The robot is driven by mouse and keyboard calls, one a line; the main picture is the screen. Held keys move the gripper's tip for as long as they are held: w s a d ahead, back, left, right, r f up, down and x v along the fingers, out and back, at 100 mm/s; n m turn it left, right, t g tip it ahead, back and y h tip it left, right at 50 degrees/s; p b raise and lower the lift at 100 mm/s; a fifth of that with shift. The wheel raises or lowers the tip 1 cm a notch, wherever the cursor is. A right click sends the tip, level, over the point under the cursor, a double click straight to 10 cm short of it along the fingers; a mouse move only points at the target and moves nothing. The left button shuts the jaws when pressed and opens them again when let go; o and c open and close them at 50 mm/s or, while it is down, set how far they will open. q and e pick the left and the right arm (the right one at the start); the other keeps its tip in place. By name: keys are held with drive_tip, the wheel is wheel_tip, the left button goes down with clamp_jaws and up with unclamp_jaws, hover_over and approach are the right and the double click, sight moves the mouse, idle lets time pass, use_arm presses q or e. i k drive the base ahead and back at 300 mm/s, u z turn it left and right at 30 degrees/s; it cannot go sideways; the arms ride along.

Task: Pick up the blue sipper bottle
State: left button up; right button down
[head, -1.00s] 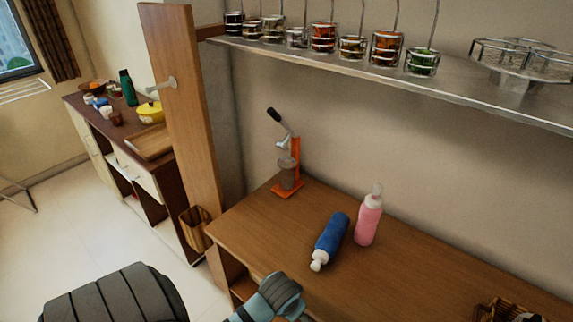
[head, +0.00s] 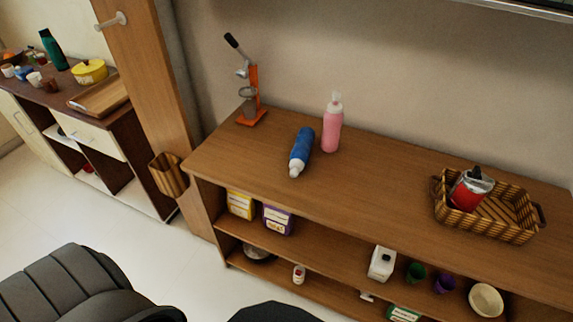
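The blue sipper bottle (head: 301,149) lies on its side on the wooden counter (head: 380,190) in the head view. Its white cap end points toward the counter's front edge. A pink sipper bottle (head: 332,127) stands upright just to its right and slightly behind. Neither of my grippers shows in the head view, and nothing is touching the blue bottle.
An orange press (head: 252,95) stands at the counter's left back. A wicker basket (head: 510,215) holding a red container is at the right. Shelves below hold boxes and cups. A black chair (head: 75,285) stands at lower left. The counter's middle is clear.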

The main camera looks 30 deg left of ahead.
sight(300, 155)
drive_tip(key=u, duration=0.7)
drive_tip(key=i, duration=0.9)
drive_tip(key=z, duration=0.15)
